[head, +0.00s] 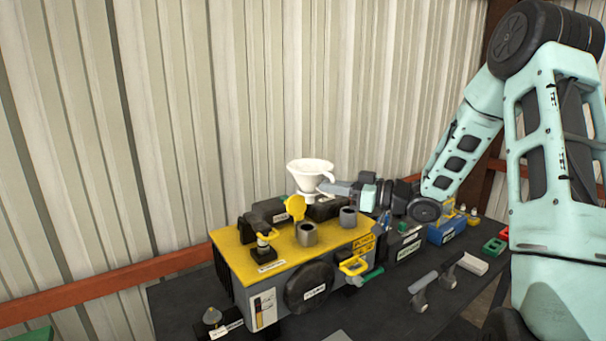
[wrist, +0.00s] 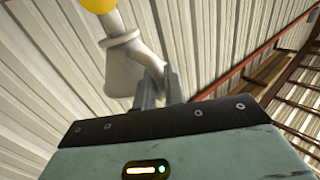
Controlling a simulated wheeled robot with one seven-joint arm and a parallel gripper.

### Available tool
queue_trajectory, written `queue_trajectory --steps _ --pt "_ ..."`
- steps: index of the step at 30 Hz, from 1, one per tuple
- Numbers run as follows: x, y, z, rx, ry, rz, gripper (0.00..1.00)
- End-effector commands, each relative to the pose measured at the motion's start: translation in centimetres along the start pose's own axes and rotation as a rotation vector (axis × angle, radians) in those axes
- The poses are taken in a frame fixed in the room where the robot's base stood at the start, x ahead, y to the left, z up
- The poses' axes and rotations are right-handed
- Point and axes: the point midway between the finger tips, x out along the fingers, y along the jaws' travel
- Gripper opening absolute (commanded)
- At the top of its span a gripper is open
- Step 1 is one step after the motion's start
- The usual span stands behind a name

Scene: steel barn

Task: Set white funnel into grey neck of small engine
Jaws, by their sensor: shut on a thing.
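The white funnel (head: 308,174) is upright, wide mouth up, in the air over the back part of the small engine (head: 230,250). My gripper (head: 326,188) is shut on the funnel's handle from the right; the funnel also shows in the wrist view (wrist: 122,62), beside the gripper fingers (wrist: 158,88). The engine has a yellow top with two grey necks: one near the middle (head: 307,234), beside a raised yellow cap (head: 295,207), and one to its right (head: 348,216). The funnel's lower end is partly hidden, and its exact height is unclear.
Black parts (head: 262,218) stand on the engine's back left. Other labelled units, one blue (head: 447,230), stand to the right on the dark table (head: 180,298). Grey tools (head: 423,284) lie at the front right. The corrugated wall (head: 200,120) is close behind.

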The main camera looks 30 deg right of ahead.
Motion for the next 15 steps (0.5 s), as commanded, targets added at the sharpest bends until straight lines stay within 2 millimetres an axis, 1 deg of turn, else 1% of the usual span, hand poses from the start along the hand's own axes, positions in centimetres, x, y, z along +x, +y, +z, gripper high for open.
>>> queue_trajectory --steps 1,4,11,15 --pt "-0.5 0.3 -0.2 0.0 -0.002 0.008 0.0" --pt "-0.9 0.5 0.0 -0.001 -0.002 0.014 0.0" --pt "-1.0 0.6 1.0 -0.002 -0.002 0.014 0.0" --pt "-0.9 0.6 2.0 -0.001 -0.002 0.013 0.0"
